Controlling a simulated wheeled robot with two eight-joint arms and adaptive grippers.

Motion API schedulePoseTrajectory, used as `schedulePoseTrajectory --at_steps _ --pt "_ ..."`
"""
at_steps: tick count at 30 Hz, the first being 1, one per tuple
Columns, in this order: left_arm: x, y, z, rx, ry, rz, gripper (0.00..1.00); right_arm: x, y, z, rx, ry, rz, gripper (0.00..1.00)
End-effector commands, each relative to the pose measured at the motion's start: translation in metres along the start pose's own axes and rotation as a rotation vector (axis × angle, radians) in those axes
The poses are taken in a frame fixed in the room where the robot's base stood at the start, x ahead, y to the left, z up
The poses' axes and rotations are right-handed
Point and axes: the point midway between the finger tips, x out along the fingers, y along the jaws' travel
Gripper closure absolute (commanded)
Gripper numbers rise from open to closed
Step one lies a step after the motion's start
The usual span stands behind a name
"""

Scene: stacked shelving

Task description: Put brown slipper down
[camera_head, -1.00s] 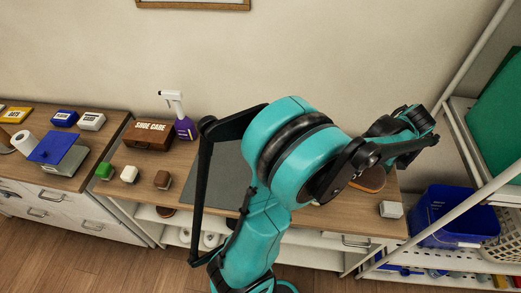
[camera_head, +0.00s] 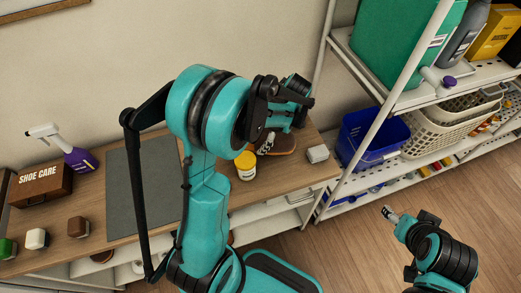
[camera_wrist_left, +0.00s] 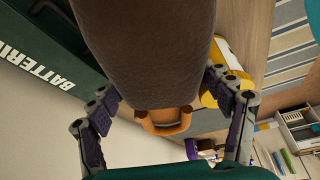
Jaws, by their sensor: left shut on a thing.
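The brown slipper (camera_wrist_left: 150,45) fills the upper middle of the left wrist view, with a tan loop (camera_wrist_left: 165,122) at its near end. My left gripper (camera_wrist_left: 165,115) is shut on it, one dark finger on each side. In the head view my left gripper (camera_head: 297,98) is over the right end of the wooden table, partly behind my own arm. A brown shoe-like item with a pale, lace-like part (camera_head: 280,144) shows just below it; I cannot tell there whether it is the held slipper. My right arm is at the lower right; its gripper (camera_head: 390,213) is small and unclear.
A grey mat (camera_head: 145,190) lies left of my arm. A shelf rack with a blue bin (camera_head: 372,140) and a cream basket (camera_head: 440,132) stands close on the right.

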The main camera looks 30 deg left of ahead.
Motion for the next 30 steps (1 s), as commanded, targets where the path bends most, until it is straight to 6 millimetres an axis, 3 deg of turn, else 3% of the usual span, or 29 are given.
schedulePoseTrajectory --at_steps 8,15,26,27,29,30 --pt "0.022 0.000 0.009 0.000 0.000 0.000 0.54 0.006 0.000 0.004 0.000 0.000 0.000 0.37" --pt "0.056 -0.001 0.023 0.000 0.000 0.001 0.54 0.016 0.000 0.011 0.000 0.000 0.000 0.37" --pt "0.059 -0.001 0.024 0.000 0.000 0.000 0.54 0.018 0.000 0.013 0.000 0.000 0.000 0.37" --pt "0.059 -0.001 0.025 0.000 0.000 0.000 0.16 0.018 0.000 0.013 0.000 0.000 0.000 0.37" --pt "0.058 -0.001 0.024 0.000 0.000 0.000 0.00 0.017 0.000 0.012 0.000 0.000 0.000 0.37" --pt "0.058 -0.001 0.024 0.000 0.000 0.000 0.00 0.017 0.000 0.012 0.000 0.000 0.000 0.37"
